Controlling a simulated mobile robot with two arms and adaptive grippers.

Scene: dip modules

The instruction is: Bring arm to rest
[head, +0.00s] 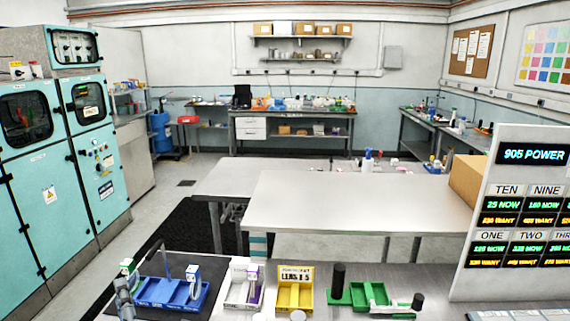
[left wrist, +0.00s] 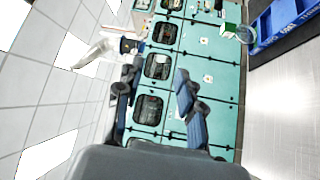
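A white and blue module (head: 193,274) stands at the blue tray's right side. The blue tray also shows at the top right of the left wrist view (left wrist: 282,22). My right gripper is not in view.
A white holder (head: 238,294), a yellow tray (head: 294,304) and a green tray (head: 366,296) with a black cylinder (head: 338,278) line the front bench. A display board (head: 520,215) stands at the right. Teal cabinets (head: 45,180) stand at the left. The middle table (head: 360,200) is mostly clear.

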